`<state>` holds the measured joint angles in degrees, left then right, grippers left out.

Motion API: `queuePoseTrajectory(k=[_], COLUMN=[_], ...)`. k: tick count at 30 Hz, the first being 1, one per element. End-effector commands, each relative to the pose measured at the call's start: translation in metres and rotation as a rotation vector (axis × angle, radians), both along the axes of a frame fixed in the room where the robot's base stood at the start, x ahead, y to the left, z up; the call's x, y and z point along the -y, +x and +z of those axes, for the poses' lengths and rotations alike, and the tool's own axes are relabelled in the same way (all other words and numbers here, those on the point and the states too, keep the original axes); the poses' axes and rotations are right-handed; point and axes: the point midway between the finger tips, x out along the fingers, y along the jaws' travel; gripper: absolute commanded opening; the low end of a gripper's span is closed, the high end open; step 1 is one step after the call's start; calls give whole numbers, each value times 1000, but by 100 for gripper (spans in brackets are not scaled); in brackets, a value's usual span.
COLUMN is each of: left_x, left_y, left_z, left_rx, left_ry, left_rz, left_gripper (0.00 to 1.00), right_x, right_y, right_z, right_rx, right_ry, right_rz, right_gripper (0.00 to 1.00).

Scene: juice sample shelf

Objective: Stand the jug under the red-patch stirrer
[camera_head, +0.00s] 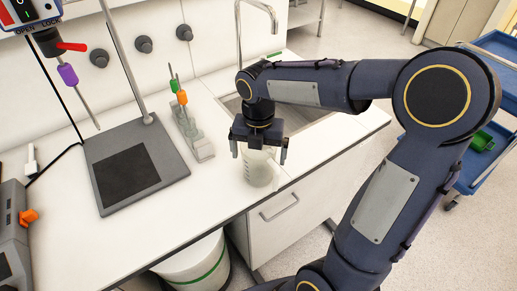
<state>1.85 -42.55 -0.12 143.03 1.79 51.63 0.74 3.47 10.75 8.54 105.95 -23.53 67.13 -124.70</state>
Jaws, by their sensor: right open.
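The jug (259,174), a pale translucent vessel, stands upright on the white counter, left of the sink's front corner. My right gripper (258,153) is open over its top, with one finger to each side; the gripper hides the jug's rim. I cannot tell whether the fingers touch it. The overhead stirrer (50,44) at the upper left has a red lever at its chuck and a purple patch (67,75) on its shaft. I see no clear red patch on a shaft. Its dark base plate (172,172) is bare. My left gripper is out of view.
A small rack (201,149) with green-marked and orange-marked rods stands between the base plate and the jug. The stand's metal post (124,62) rises from the plate's back. A sink (305,105) with a tall tap (239,25) lies behind the jug. A grey device (14,235) is at the left edge.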

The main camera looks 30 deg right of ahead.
Motion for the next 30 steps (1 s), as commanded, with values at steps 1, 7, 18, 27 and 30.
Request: queuePoseTrajectory(k=[1,7,18,27,30], left_x=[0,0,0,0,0], left_y=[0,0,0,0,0], left_z=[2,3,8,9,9], left_rx=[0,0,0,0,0], left_ry=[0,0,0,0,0], left_rz=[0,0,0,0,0], left_gripper=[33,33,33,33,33], right_x=[0,0,0,1,1], right_y=[0,1,1,-10,-32], right_z=[3,28,104,123,119], right_rx=[1,6,5,21,55], right_ry=[0,0,1,16,59], right_rz=[0,-1,0,-114,-363], right_gripper=[100,100,100,100,100])
